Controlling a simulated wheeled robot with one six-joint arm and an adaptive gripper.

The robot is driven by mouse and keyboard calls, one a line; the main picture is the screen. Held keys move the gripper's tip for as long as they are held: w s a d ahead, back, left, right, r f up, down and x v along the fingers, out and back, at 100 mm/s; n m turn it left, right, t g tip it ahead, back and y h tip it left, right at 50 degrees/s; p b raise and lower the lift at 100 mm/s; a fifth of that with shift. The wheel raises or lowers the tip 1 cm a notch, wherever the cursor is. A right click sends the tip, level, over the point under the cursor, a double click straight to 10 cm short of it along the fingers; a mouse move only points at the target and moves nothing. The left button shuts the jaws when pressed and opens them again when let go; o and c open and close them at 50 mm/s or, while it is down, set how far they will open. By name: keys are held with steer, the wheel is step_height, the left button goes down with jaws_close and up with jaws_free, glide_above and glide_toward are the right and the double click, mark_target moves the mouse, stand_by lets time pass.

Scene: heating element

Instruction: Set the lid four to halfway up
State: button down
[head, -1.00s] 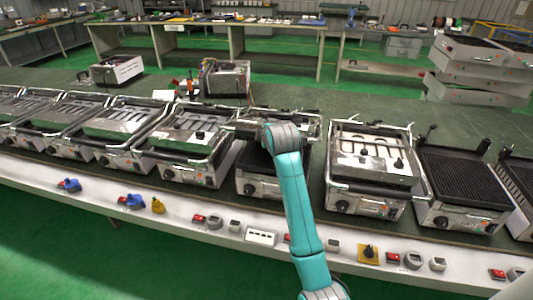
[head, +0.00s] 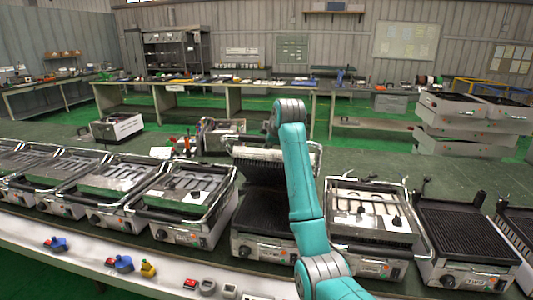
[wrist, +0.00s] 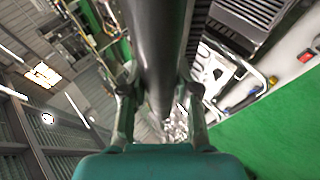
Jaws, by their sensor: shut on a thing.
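A contact grill near the middle has its lid (head: 252,155) raised at a slant, with the ribbed underside facing me. Its ribbed lower plate (head: 262,209) is uncovered beneath. My teal arm hides the right part of this grill. My gripper (head: 270,126) is at the lid's upper front edge, partly hidden by the arm. In the wrist view, the fingers of my gripper (wrist: 160,112) are shut on a thick dark bar, the lid handle (wrist: 157,45), which runs between them.
A grill with a lowered lid (head: 185,190) stands close on the left, and another (head: 368,208) on the right. An open ribbed grill (head: 458,225) is farther right. Electrical boxes (head: 220,135) stand behind. Switches and knobs lie along the white front ledge (head: 170,283).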

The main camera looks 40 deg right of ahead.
steer(key=shift+w+d+r, duration=0.5)
steer(key=shift+d+r, duration=0.2)
steer(key=shift+r, duration=0.1)
steer(key=c, duration=0.8)
jaws_free()
steer(key=shift+c, duration=0.2)
steer(key=shift+f, duration=0.1)
steer(key=shift+s, duration=0.1)
steer(key=v, duration=1.2)
